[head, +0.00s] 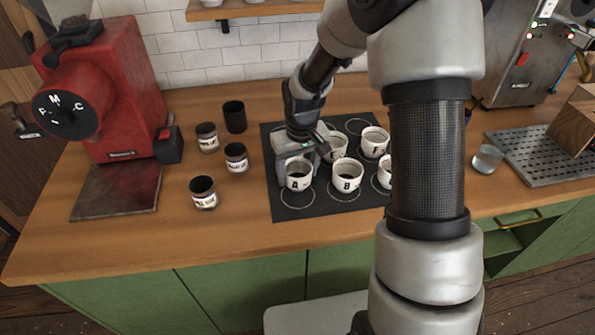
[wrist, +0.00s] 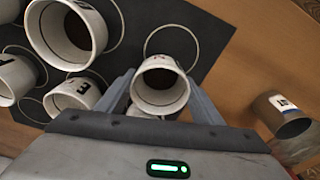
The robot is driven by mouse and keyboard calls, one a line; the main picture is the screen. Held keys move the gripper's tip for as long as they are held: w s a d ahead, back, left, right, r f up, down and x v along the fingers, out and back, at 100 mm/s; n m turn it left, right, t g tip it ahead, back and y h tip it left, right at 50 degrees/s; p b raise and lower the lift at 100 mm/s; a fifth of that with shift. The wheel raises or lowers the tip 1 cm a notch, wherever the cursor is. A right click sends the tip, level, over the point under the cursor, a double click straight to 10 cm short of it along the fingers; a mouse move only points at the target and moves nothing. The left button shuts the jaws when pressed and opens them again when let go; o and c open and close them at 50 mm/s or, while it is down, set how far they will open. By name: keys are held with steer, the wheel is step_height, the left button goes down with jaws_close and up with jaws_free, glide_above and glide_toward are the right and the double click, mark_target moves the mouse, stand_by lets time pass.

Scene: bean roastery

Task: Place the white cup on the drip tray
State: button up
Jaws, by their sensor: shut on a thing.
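My gripper (head: 299,158) is over the left part of the dark mat, shut on the white cup marked A (head: 299,173). In the wrist view, the held cup (wrist: 160,88) sits between the two fingers (wrist: 160,92) with its open mouth facing the camera. An empty ring shows on the mat beside it, and in the head view the cup seems slightly above the mat. The drip tray (head: 533,149) is a grey perforated plate at the right end of the counter, well apart from the gripper.
Other white lettered cups, such as B (head: 347,176) and F (head: 374,143), stand close to the right of the held cup on the mat (head: 287,209). Dark jars (head: 203,194) stand to its left.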

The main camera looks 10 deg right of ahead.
steer(key=o, duration=0.8)
steer(key=shift+f, duration=0.1)
steer(key=o, duration=0.4)
